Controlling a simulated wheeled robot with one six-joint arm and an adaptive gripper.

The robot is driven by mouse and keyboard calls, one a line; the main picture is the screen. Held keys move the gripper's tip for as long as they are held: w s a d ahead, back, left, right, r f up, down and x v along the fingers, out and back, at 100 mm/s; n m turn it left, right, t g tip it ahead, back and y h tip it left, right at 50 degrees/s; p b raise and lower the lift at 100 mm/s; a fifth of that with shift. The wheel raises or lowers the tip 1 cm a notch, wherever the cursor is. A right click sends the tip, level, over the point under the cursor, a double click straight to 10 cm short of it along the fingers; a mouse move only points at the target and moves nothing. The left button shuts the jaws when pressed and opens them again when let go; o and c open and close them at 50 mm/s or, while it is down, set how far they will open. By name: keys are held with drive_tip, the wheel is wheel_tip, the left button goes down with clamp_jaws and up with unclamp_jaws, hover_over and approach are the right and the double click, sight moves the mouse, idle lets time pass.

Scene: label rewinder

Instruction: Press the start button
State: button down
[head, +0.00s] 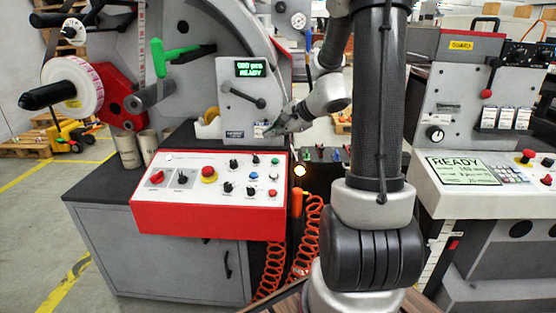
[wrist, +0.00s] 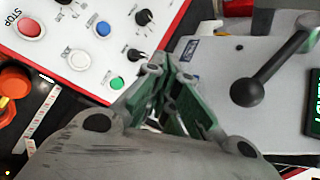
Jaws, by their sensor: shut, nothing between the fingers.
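A small green button (head: 275,161) sits at the upper right of the white, red-edged control panel (head: 150,210). The green button also shows in the wrist view (wrist: 116,83), just left of my fingers; its label is not readable. My gripper (head: 268,130) is shut and empty. In the head view it is above and slightly left of the green button, in front of the grey housing with the display. In the wrist view my gripper (wrist: 168,72) points at the seam between panel and housing, apart from the button.
A blue button (wrist: 103,28), a white button (wrist: 78,60) and black knobs share the panel. A red mushroom button (head: 209,172) is further left. A black ball-ended lever (wrist: 247,92) juts from the housing beside my gripper.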

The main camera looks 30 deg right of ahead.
sight(275, 161)
drive_tip(key=shift+w, duration=0.1)
idle(0.3)
drive_tip(key=shift+w+d+f, duration=0.25)
drive_tip(key=shift+w+f, duration=0.05)
drive_tip(key=shift+f, duration=1.1)
drive_tip(key=shift+w+d+f, duration=0.2)
drive_tip(key=shift+w+f, duration=0.15)
drive_tip(key=shift+f, duration=1.05)
drive_tip(key=shift+w+d+f, duration=0.25)
drive_tip(key=shift+w+f, duration=0.05)
drive_tip(key=shift+f, duration=1.1)
drive_tip(key=shift+f, duration=0.1)
drive_tip(key=shift+w+f, duration=0.1)
drive_tip(key=shift+f, duration=0.2)
